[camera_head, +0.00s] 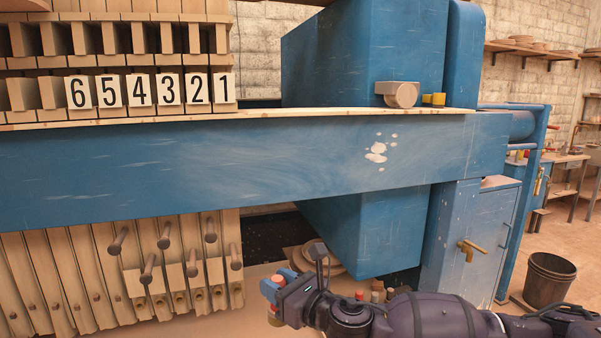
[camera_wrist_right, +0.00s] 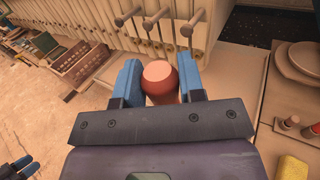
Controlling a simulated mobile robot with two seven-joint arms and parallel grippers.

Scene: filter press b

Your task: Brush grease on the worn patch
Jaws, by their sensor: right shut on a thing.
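The worn patch (camera_head: 377,152) is a cluster of pale white spots on the front face of the long blue beam (camera_head: 220,160). My right gripper (camera_head: 274,289) is low in front of the press, below the beam and left of the patch. It is shut on a red-topped thing, whose round end (camera_wrist_right: 160,72) shows between the blue fingers in the right wrist view. Its lower part is mostly hidden, so I cannot tell whether it is the brush. My left gripper (camera_wrist_right: 20,168) shows only partly at the lower left corner of the right wrist view.
Wooden filter plates with protruding handles (camera_head: 165,237) hang at left. Below the beam are small red-topped items (camera_wrist_right: 290,122), stacked discs (camera_wrist_right: 300,60) and a yellow block (camera_wrist_right: 293,168). A dark bucket (camera_head: 549,279) stands at right. The space before the beam's patch is clear.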

